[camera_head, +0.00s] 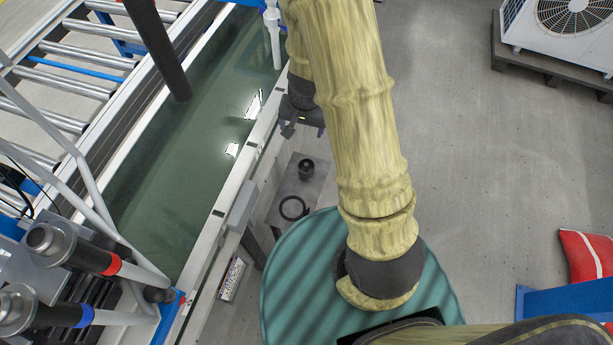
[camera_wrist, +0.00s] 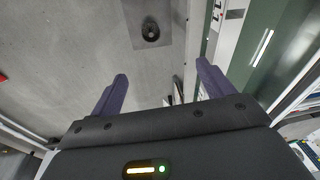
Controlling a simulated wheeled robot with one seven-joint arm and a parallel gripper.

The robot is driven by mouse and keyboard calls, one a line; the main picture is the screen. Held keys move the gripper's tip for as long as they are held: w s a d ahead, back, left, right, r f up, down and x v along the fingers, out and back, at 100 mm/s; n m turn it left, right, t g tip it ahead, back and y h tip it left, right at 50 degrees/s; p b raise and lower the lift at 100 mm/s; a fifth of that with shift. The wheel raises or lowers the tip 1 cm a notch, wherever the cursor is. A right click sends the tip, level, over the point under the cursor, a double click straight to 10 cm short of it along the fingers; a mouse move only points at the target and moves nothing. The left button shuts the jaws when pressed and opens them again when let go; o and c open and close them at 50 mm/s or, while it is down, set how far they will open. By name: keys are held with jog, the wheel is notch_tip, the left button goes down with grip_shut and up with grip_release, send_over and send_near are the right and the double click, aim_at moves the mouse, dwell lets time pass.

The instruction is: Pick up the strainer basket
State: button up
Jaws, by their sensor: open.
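A small dark, round, cup-like thing (camera_head: 306,168), which looks like the strainer basket, stands on a grey plate (camera_head: 318,184) in the head view. A dark round thing on a grey plate also shows near the top of the wrist view (camera_wrist: 151,30); it looks like the same one. My gripper (camera_wrist: 161,88) is open, its two dark purple fingers wide apart with nothing between them. In the wrist view the dark thing lies beyond the fingertips, apart from them.
A black ring (camera_head: 293,208) lies near the dark thing. A long green-floored tank (camera_head: 185,150) with a pale rim runs along the left, beside a roller conveyor (camera_head: 75,60). A red cushion-like thing (camera_head: 588,256) lies at right.

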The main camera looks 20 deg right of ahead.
jog(key=m+h+b, duration=0.2)
jog(key=b, duration=0.1)
send_over(306, 164)
jog(key=s, duration=0.2)
jog(key=s+a+x, duration=0.1)
jog(key=s+x, duration=0.1)
jog(key=x, duration=1.1)
jog(key=shift+a+f, duration=0.3)
jog(key=shift+a, duration=0.55)
jog(key=shift+y, duration=0.3)
jog(key=shift+g, duration=0.3)
jog(key=f+b, duration=0.1)
jog(key=f, duration=0.2)
jog(key=f+b, duration=0.2)
jog(key=f, duration=0.2)
jog(key=w+d+f+b, duration=0.1)
jog(key=f+b, duration=0.1)
jog(key=f, duration=0.2)
jog(key=shift+w+f, duration=0.3)
jog(key=shift+f, duration=0.25)
jog(key=f, duration=0.1)
jog(key=f+b, duration=0.1)
jog(key=f, duration=0.1)
jog(key=f+b, duration=0.1)
jog(key=f, duration=0.1)
jog(key=shift+w+d+f, duration=0.1)
jog(key=shift+w, duration=0.25)
jog(key=c, duration=0.8)
